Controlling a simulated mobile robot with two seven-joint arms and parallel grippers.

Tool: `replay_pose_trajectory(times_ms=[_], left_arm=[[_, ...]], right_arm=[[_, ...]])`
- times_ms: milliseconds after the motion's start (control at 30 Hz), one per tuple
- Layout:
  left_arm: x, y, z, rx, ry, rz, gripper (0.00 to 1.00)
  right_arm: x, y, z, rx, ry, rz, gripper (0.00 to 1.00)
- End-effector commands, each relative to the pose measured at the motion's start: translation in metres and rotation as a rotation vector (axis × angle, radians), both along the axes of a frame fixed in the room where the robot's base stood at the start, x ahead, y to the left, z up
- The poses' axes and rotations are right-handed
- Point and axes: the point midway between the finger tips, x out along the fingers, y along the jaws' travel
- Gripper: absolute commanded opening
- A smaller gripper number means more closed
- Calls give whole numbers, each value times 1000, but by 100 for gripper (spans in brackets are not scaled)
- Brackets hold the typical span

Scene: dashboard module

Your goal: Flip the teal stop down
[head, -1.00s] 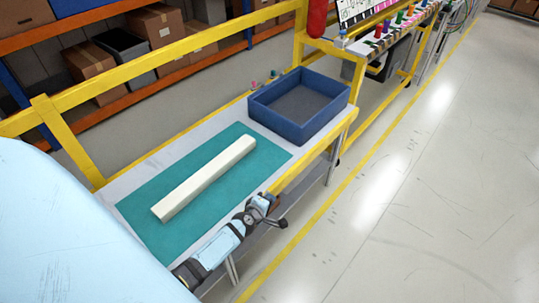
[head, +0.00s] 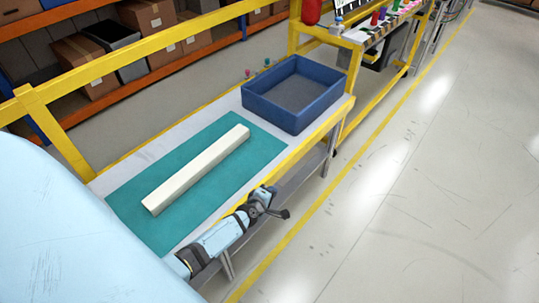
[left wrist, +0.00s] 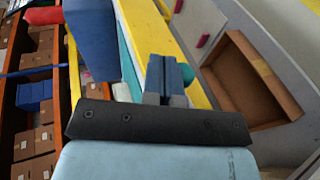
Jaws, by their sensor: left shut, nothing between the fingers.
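A rounded teal piece (left wrist: 187,74), which may be the teal stop, shows beside my left gripper's fingers in the left wrist view; its hinge and tilt are hidden. My left gripper (left wrist: 164,62) is shut and empty, its blue-grey fingers together. In the head view my left gripper (head: 268,193) is just outside the bench's yellow front edge. A small teal knob (head: 266,62) also stands behind the blue bin, too small to tell what it is. My right gripper is not in view.
The bench has a teal mat (head: 125,203) with a long cream bar (head: 198,168) on it. A blue bin (head: 293,120) stands at its far end. A yellow rail (head: 150,55) runs behind. The floor at right is clear.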

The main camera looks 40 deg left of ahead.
Motion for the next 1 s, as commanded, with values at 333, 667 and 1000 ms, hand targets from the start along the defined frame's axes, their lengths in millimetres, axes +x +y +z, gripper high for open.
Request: replay_pose_trajectory(times_ms=[333, 667, 1000], left_arm=[[2, 0, -7, 1, 0, 0, 0], [2, 0, -6, 1, 0, 0, 0], [4, -2, 7, 1, -1, 0, 0]], right_arm=[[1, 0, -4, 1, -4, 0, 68], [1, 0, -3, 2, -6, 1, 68], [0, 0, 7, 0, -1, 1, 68]])
